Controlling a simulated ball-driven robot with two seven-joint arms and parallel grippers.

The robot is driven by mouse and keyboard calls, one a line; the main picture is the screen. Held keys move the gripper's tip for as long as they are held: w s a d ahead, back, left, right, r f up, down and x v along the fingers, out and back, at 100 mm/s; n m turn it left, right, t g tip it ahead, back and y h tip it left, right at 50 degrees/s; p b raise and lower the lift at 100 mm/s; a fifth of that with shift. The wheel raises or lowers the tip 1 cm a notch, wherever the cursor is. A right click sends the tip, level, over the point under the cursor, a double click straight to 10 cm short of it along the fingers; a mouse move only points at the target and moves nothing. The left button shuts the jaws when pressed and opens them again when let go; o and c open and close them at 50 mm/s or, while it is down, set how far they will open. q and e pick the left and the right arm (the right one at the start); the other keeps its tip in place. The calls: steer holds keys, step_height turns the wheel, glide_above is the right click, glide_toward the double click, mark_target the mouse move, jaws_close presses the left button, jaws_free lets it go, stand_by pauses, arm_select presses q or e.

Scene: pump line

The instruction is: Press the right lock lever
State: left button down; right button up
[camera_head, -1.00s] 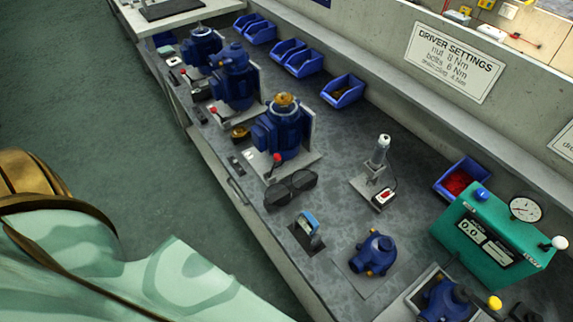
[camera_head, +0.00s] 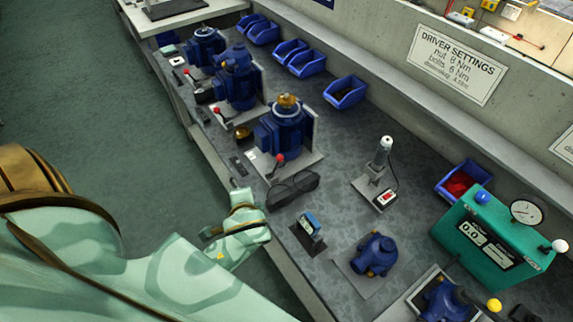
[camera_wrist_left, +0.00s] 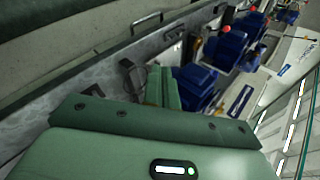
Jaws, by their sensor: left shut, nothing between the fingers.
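Three blue pump units stand in a row along the bench, with small red-knobbed levers at their front. The rightmost red-knobbed lever (camera_head: 279,160) stands at the front of the nearest pump unit (camera_head: 282,130). Another red-knobbed lever (camera_head: 217,111) is farther left, by the middle pump (camera_head: 237,82). My left gripper (camera_head: 241,197) is over the bench's front edge, short of the rightmost lever and apart from it. In the left wrist view its green fingers (camera_wrist_left: 163,87) are shut and empty, and a red knob (camera_wrist_left: 225,29) shows beyond. My right gripper is out of view.
Dark glasses (camera_head: 292,190) lie between my left gripper and the nearest pump. A small blue-topped device (camera_head: 310,226), a white-topped tool on a stand (camera_head: 382,155) and a loose blue pump housing (camera_head: 374,255) are to the right. Blue bins (camera_head: 345,92) line the back.

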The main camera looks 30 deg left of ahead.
arm_select(q)
steer(key=w+d+f+m+y, duration=0.15)
steer(key=w+f+m, duration=0.3)
steer(key=w, duration=0.45)
steer(key=m+t+y, duration=0.2)
steer(key=m, duration=0.3)
glide_toward(277, 165)
steer(key=d, duration=0.2)
steer(key=w, duration=0.1)
steer(key=shift+d+r, duration=0.35)
steer(key=shift+d, duration=0.05)
steer(key=shift+a, duration=0.1)
steer(key=b+x, duration=0.5)
steer(key=x, duration=0.3)
steer(key=shift+w+a+f, duration=0.15)
steer(key=shift+w+f, duration=0.1)
steer(key=shift+f, duration=0.1)
steer(key=shift+w+a+b, duration=0.35)
steer(key=shift+a+b, duration=0.1)
